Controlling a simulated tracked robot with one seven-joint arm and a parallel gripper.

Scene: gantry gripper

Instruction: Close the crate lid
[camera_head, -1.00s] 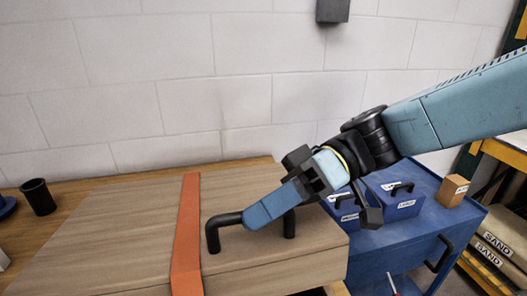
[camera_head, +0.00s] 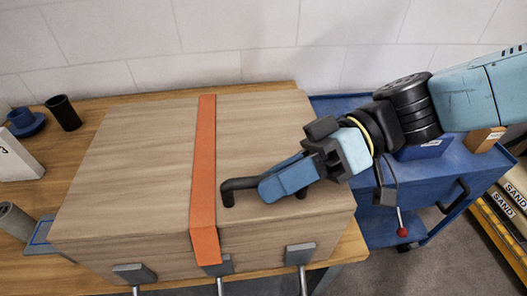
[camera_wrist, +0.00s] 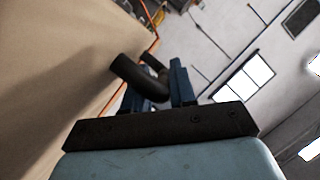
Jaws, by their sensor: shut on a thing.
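The wooden crate lid (camera_head: 130,175) lies roughly level on the crate (camera_head: 270,262), with an orange strap (camera_head: 203,150) running across it and down the front. From this angle I cannot tell whether its seam is fully flush. The lid's black handle (camera_head: 238,185) sits near the front right. My gripper (camera_head: 287,183) reaches in from the right and is shut on this handle, hiding its middle. The wrist view shows the handle (camera_wrist: 140,78) between the blue fingers (camera_wrist: 162,85), with the lid surface (camera_wrist: 50,70) at left.
Several metal latches (camera_head: 300,256) line the crate's front. A black cup (camera_head: 63,113), blue part (camera_head: 27,122) and grey roll (camera_head: 14,220) are on the wooden bench (camera_head: 85,95) at left. A blue cart (camera_head: 440,190) stands right, with sand bags (camera_head: 512,205) beyond.

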